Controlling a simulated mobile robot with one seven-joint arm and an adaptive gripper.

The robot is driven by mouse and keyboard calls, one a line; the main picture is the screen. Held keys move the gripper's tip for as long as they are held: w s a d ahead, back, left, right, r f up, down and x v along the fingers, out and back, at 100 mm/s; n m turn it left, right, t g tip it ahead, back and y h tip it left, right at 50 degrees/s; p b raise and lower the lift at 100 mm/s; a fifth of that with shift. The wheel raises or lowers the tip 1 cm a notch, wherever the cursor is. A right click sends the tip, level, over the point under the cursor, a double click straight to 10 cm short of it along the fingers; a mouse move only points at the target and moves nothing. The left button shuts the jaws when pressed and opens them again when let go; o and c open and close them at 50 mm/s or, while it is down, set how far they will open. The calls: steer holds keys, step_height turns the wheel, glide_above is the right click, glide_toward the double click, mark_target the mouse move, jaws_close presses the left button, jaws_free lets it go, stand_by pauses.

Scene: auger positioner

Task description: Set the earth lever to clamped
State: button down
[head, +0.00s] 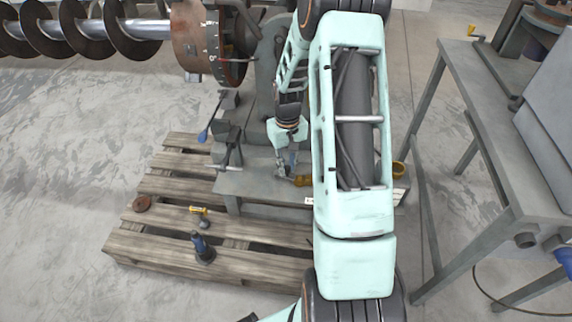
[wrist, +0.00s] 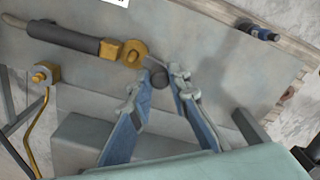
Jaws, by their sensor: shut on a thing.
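A yellow clamp piece (wrist: 134,53) sits on the grey plate (wrist: 215,55) in the wrist view. A short arm leads from it to a dark round knob (wrist: 159,77), which looks like the end of the earth lever. My gripper (wrist: 158,85) has its two blue-and-grey fingers closed around this knob. In the head view my gripper (head: 287,169) is low over the grey bench (head: 255,187), just left of the yellow piece (head: 302,181). The knob is too small to make out there. I cannot tell the lever's exact setting.
A dark cylinder (wrist: 65,37) lies beside the yellow piece. A bent yellow rod (wrist: 38,130) is at the left. A large auger (head: 90,30) is behind, and a metal table (head: 490,120) stands right.

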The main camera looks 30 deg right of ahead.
mark_target(287, 166)
steer(key=shift+w+d+n, duration=0.15)
steer(key=shift+n, duration=0.35)
steer(key=c, duration=1.8)
jaws_free()
step_height(287, 166, up, 12)
steer(key=shift+r, duration=0.1)
steer(key=shift+n, duration=0.3)
